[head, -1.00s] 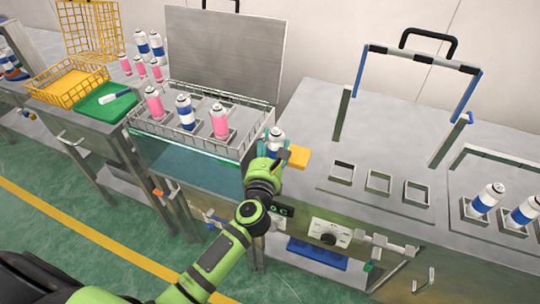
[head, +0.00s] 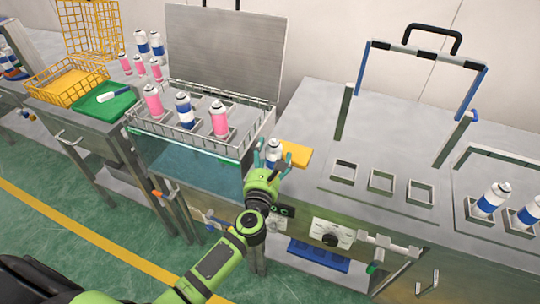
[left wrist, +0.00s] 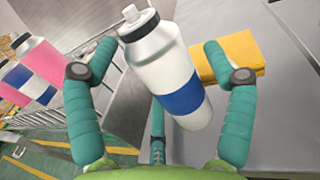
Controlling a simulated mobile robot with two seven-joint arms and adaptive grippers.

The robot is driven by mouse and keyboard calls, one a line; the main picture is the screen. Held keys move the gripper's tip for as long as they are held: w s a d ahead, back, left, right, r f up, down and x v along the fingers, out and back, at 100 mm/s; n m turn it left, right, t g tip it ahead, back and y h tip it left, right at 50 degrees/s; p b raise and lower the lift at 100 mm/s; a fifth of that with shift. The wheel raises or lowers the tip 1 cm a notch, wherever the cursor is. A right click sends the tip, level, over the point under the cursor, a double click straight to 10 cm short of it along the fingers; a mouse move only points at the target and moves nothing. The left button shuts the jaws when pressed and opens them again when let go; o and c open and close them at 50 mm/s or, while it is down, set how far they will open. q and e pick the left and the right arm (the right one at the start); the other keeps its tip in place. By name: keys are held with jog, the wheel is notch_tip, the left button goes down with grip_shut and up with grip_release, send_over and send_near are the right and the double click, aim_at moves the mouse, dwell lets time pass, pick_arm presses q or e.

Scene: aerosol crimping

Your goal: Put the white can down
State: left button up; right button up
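The white can with a blue band (head: 273,155) stands on the grey worktop, just left of the yellow-orange pad. My left gripper (head: 271,160) is around it with its teal fingers spread. In the left wrist view, the can (left wrist: 170,75) is between the open fingers (left wrist: 160,60), with a gap visible on each side near the fingertips. The can's base is partly hidden by the gripper in the head view. My right gripper is not in view.
A wire basket (head: 148,133) with pink and blue-banded cans stands left of the gripper. The yellow-orange pad (head: 297,155) lies right beside the can. A blue-and-black handle frame (head: 425,55) rises behind.

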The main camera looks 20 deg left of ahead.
pick_arm(q)
jog(key=shift+r, duration=0.1)
jog(key=shift+s+r, duration=0.1)
jog(key=s+d+b, duration=0.1)
jog(key=s+d, duration=0.1)
jog(key=s, duration=0.9)
jog(key=shift+s+b, duration=0.35)
jog(key=shift+b, duration=0.05)
